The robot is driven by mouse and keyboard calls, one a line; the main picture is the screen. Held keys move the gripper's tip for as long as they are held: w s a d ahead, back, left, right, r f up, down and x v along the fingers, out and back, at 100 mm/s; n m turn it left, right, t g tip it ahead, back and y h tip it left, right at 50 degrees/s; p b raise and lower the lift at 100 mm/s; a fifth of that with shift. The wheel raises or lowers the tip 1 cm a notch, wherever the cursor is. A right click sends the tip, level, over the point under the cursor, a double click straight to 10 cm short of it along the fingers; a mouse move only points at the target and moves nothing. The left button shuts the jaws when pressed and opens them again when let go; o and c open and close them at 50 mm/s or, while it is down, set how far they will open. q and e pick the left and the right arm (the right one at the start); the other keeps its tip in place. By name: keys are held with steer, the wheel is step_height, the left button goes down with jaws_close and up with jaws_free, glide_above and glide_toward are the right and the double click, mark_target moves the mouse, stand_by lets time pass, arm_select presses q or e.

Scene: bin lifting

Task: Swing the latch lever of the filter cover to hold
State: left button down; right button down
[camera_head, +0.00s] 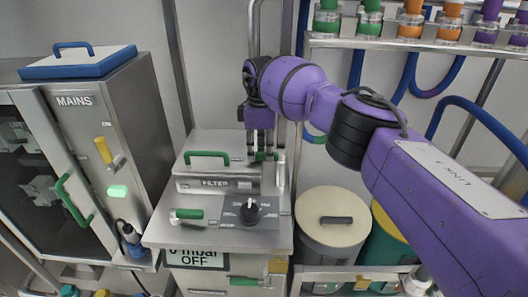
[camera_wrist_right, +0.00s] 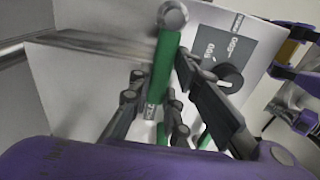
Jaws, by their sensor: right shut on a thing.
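The filter cover (camera_head: 215,182) is a steel lid marked FILTER with a green handle (camera_head: 207,155) on top, on the steel cabinet in the head view. The green latch lever (camera_head: 270,156) is at the cover's right side, mostly hidden by my right gripper (camera_head: 262,150), which points down at it. In the right wrist view the latch lever (camera_wrist_right: 163,62) is a green bar with a round metal end. It lies between the fingers of my right gripper (camera_wrist_right: 160,85), which is shut on it. My left gripper is not in view.
A black knob (camera_head: 249,212) and another green-gripped handle (camera_head: 187,213) are on the cabinet front. The MAINS cabinet (camera_head: 128,150) stands left. A lidded bin (camera_head: 332,245) stands right, below my right arm.

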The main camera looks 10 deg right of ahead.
steer(key=shift+r, duration=0.1)
stand_by(0.3)
steer(key=c, duration=1.6)
jaws_free()
steer(key=shift+w, duration=0.1)
steer(key=shift+c, duration=0.2)
step_height(320, 180, up, 12)
